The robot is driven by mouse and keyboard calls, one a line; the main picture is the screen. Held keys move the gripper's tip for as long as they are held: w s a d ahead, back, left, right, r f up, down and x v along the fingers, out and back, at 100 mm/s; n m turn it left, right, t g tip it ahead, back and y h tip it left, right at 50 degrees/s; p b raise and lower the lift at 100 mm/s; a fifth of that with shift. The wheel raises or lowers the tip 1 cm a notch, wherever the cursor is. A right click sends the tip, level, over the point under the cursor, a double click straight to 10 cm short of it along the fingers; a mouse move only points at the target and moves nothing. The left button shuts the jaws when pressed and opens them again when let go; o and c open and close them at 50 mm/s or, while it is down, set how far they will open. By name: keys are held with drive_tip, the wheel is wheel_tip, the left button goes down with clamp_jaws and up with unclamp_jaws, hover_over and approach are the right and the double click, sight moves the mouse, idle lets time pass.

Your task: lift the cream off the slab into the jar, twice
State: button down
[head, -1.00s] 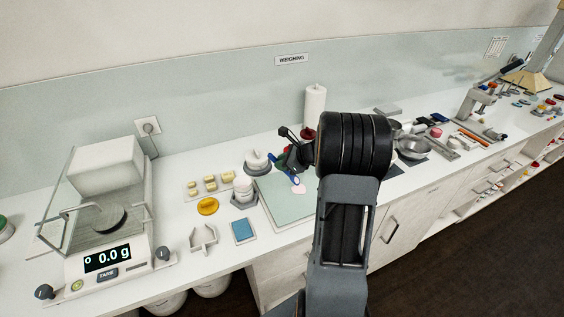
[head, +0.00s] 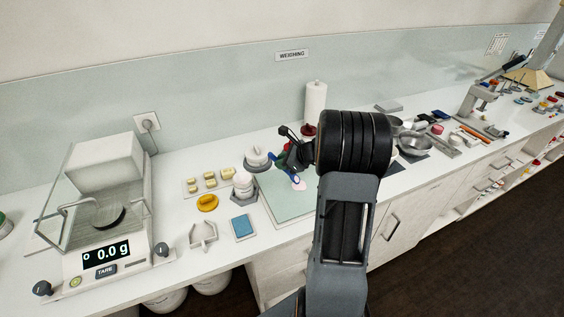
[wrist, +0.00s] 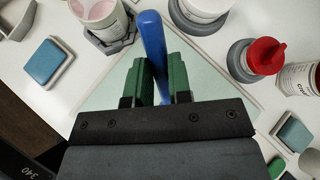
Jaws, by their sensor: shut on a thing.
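My gripper (wrist: 158,85), with green fingers, is shut on a blue-handled tool (wrist: 152,40). It also shows in the head view (head: 288,160), above the far part of the pale green slab (head: 287,207). The tool's working end is hidden in the wrist view. A small pink patch of cream (head: 298,185) shows at the slab, just below the gripper in the head view; I cannot tell whether the tool touches it. A white jar (head: 243,181) stands in a grey angular holder left of the slab. In the wrist view its open top (wrist: 95,10) shows pinkish contents.
A second white pot (head: 257,155) on a round grey base stands close behind the jar. A blue pad (head: 243,226), a yellow dish (head: 207,202) and a balance (head: 105,255) reading 0.0 g lie left. A red-capped item (wrist: 262,57) stands beyond the slab.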

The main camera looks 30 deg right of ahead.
drive_tip(key=shift+f+b, duration=0.65)
drive_tip(key=shift+f, duration=0.1)
idle(1.4)
drive_tip(key=shift+r, duration=0.15)
drive_tip(key=shift+r+p, duration=2.35)
drive_tip(key=shift+r, duration=0.55)
drive_tip(key=shift+a, duration=0.1)
